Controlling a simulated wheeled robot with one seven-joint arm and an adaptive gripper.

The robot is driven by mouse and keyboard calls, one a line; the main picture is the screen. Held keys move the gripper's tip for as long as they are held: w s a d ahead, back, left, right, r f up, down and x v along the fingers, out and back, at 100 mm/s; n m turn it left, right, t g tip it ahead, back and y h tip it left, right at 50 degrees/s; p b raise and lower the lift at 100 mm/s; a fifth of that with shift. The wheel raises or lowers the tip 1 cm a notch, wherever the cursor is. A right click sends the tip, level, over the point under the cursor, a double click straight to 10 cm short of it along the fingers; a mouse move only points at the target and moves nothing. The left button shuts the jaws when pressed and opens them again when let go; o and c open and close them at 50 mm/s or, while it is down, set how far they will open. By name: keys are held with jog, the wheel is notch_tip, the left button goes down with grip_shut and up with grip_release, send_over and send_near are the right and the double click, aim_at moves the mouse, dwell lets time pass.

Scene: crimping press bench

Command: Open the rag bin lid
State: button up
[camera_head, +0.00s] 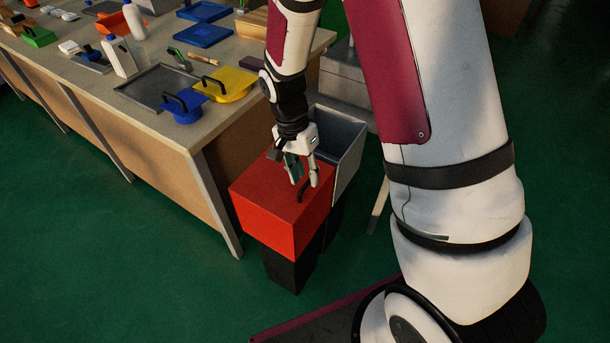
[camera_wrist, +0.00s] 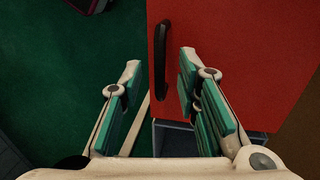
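The rag bin appears as a red box-like lid (camera_head: 270,205) on a black body (camera_head: 290,272) beside the bench's near corner. The lid looks closed. It also fills much of the right side of the wrist view (camera_wrist: 245,65). A black bar handle (camera_wrist: 160,58) stands on the lid near one edge; in the head view it (camera_head: 302,193) is partly hidden by my fingers. My gripper (camera_head: 304,181) points down over the handle. In the wrist view my gripper (camera_wrist: 159,78) is open and empty, its teal-padded fingers on either side of the handle. Contact cannot be told.
A grey open-topped bin (camera_head: 350,150) stands right behind the red lid. Green floor (camera_head: 130,260) is free in front.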

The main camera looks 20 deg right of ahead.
jog(key=shift+f, duration=0.35)
jog(key=shift+c, duration=0.2)
grip_shut()
jog(key=shift+r, duration=0.1)
